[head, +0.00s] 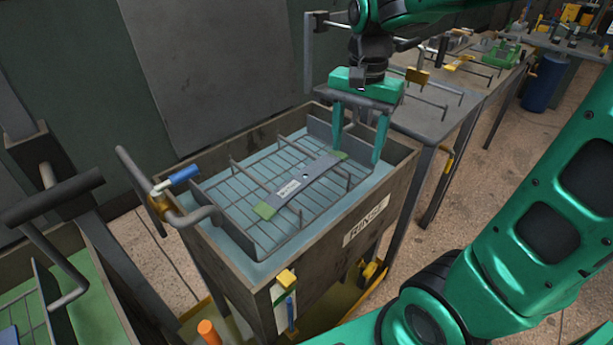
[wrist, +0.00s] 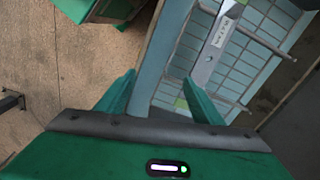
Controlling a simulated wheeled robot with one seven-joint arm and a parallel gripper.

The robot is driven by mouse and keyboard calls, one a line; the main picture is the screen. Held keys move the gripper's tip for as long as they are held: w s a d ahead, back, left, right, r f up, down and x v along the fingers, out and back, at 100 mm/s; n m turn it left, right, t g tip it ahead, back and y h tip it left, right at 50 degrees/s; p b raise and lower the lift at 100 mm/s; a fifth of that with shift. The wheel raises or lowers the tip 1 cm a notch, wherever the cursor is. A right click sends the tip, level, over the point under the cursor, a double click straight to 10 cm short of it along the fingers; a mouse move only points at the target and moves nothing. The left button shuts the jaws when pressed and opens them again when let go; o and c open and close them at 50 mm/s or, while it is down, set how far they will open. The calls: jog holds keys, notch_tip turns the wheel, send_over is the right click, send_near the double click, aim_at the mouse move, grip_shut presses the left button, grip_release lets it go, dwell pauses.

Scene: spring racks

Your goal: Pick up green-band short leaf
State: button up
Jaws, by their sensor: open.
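The short leaf (head: 300,182) is a flat grey strip with green-banded ends, a small hole and a white label. It lies across a wire rack (head: 255,168) in the RINSE bin (head: 232,250). In the wrist view the leaf (wrist: 212,55) runs from the top down toward the right finger, which partly hides its near end. My gripper (head: 356,155) is open, pointing down near the leaf's far green end, with nothing between its fingers. In the wrist view my gripper (wrist: 158,80) has the bin's side between its fingers; the leaf is off to the right.
Dividers and bars stand up from the rack around the leaf. A blue-handled hook (head: 178,178) sits at the bin's left corner. A grey table (head: 425,115) with rods stands behind right. A green-lined bin (head: 85,280) is at lower left.

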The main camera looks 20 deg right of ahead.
jog(key=m, duration=0.2)
send_over(304, 175)
notch_tip(304, 175, down, 10)
jog(key=shift+d, duration=0.1)
jog(key=shift+c, duration=0.2)
jog(key=c, duration=1.4)
jog(key=shift+r, duration=0.15)
jog(key=shift+c, duration=0.2)
